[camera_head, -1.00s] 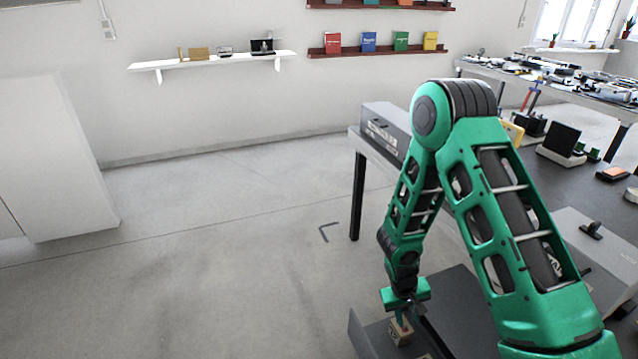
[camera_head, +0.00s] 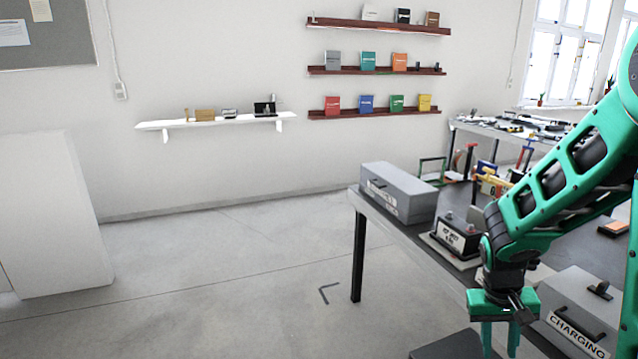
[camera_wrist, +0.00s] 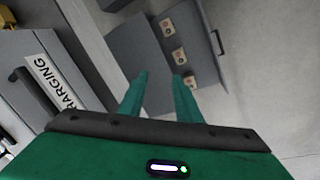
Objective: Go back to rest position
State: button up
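My green gripper (camera_head: 500,348) hangs below my green arm at the lower right of the head view, fingers pointing down. In the wrist view its two fingertips (camera_wrist: 160,76) are apart with nothing between them, so it is open and empty. In the head view only a dark edge of the tray (camera_head: 450,347) shows, and the blocks are out of sight.
A grey box labelled CHARGING (camera_head: 578,310) is close right of my gripper; it also shows in the wrist view (camera_wrist: 18,55). A dark table (camera_head: 400,240) carries a long grey toolbox (camera_head: 400,190) and several devices. The floor (camera_head: 210,290) at left is clear.

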jog(key=s+r+m+y, duration=0.1)
jog(key=s+r, duration=0.6)
jog(key=s, duration=0.3)
jog(key=s+d+r+m+y, duration=0.1)
jog(key=s+r+m, duration=0.1)
jog(key=s+r, duration=0.4)
jog(key=shift+s+d+r+m+y, duration=0.2)
jog(key=shift+s+r+m+y, duration=0.15)
jog(key=shift+s, duration=1.9)
jog(key=shift+w+f, duration=0.25)
jog(key=shift+w, duration=0.4)
jog(key=shift+s, duration=0.15)
